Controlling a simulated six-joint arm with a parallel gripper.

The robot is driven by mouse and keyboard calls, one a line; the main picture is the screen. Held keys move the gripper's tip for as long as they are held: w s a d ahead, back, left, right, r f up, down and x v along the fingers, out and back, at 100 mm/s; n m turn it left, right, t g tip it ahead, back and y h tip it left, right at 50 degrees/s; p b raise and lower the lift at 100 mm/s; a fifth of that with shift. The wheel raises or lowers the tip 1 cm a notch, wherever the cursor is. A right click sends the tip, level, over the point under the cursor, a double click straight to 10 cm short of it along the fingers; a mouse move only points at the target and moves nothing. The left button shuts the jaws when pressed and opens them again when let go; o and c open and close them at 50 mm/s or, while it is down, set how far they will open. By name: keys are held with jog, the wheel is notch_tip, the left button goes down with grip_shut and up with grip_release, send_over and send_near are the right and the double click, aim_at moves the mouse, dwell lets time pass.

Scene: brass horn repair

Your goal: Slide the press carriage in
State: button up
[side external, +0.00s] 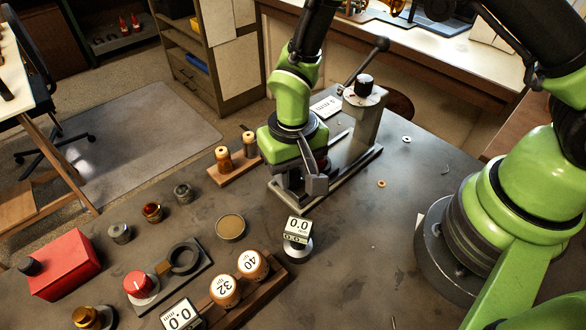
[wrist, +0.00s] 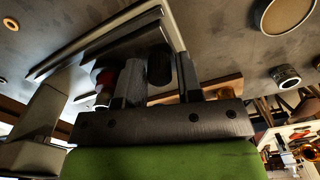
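The press (side external: 362,120) stands on the bench, with a long base plate (side external: 345,170), an upright column and a ball-ended lever. My gripper (side external: 303,188) points down over the near end of the base plate. In the wrist view my gripper (wrist: 160,70) has its two fingers apart, with a dark round knob (wrist: 160,62) between them. The knob seems to belong to the press carriage, but the gripper hides most of the carriage in the side view. A thin gap shows beside the knob, and I cannot tell whether a finger touches it.
A wooden block with brass-coloured pegs (side external: 223,160) stands left of the press. A digital gauge (side external: 298,230) and a round brown-topped tin (side external: 231,227) are in front. A rack with marked plugs (side external: 252,264) and a red box (side external: 64,263) lie nearer. The bench to the right is mostly clear.

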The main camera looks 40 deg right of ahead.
jog(key=shift+f, duration=0.1)
grip_shut()
jog(key=d, duration=0.7)
grip_release()
notch_tip(320, 180, up, 10)
jog(key=shift+r, duration=0.1)
dwell(0.4)
